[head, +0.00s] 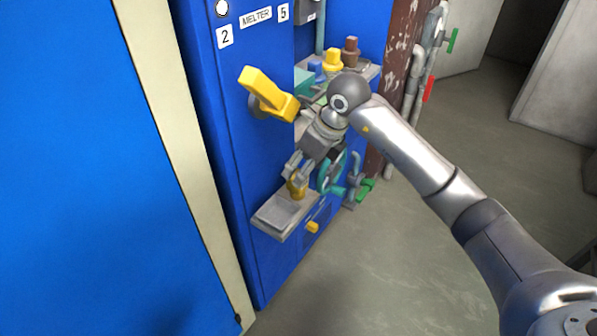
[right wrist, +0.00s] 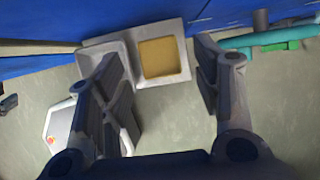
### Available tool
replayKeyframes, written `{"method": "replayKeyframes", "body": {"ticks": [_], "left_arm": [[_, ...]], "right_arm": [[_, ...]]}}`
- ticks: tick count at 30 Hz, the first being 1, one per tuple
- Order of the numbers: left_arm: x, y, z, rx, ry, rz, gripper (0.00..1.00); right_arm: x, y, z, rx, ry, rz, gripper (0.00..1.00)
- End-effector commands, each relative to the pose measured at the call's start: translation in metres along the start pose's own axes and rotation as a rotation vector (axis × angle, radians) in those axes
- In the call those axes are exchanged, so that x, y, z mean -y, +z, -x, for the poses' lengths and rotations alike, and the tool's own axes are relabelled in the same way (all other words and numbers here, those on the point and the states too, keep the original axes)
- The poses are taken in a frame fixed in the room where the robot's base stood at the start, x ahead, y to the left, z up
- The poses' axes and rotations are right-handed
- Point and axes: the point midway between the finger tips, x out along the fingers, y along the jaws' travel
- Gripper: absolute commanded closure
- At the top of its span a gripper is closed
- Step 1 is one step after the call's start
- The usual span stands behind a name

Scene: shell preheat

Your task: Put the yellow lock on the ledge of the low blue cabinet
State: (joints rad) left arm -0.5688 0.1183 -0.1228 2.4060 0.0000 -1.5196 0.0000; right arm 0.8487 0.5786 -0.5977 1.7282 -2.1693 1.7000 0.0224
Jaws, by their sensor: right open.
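My left gripper is not in view.
A large yellow handle (head: 268,93) sticks out above the ledge. Teal pipework (head: 330,172) and green-handled valves (head: 365,190) are close to the right. A small yellow knob (head: 312,227) is below the ledge. The floor (head: 400,260) in front is clear.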

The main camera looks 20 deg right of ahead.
Motion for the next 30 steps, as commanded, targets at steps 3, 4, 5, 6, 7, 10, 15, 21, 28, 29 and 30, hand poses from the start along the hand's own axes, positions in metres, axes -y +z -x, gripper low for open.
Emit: {"method": "replayKeyframes", "body": {"ticks": [3,4,5,6,7,10,15,21,28,29,30], "left_arm": [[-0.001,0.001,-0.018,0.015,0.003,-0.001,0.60],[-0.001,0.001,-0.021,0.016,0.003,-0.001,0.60],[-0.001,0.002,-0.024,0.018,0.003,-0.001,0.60],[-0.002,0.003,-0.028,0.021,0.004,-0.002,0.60],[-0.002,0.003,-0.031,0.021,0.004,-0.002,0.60],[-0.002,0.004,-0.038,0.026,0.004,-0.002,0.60],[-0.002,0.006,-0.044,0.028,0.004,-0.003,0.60],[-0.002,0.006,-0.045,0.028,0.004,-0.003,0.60],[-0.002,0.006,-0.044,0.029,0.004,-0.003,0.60],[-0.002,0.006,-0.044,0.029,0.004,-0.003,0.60],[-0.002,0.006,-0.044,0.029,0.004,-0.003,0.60]], "right_arm": [[0.001,0.001,0.029,0.002,-0.004,0.000,0.41],[0.001,0.001,0.036,0.002,-0.003,0.001,0.41],[0.001,0.001,0.041,0.002,-0.004,0.001,0.41],[0.001,0.001,0.048,0.001,-0.003,0.000,0.41],[0.001,0.001,0.053,0.001,-0.003,0.000,0.41],[0.000,0.001,0.065,0.001,-0.001,0.001,0.41],[0.000,0.000,0.073,-0.001,-0.001,-0.001,0.41],[0.000,0.000,0.074,-0.001,0.000,-0.001,0.41],[0.000,0.000,0.074,-0.001,0.000,-0.001,0.41],[0.000,0.000,0.074,-0.001,0.000,-0.001,0.41],[0.000,0.000,0.073,-0.001,0.000,-0.001,0.41]]}}
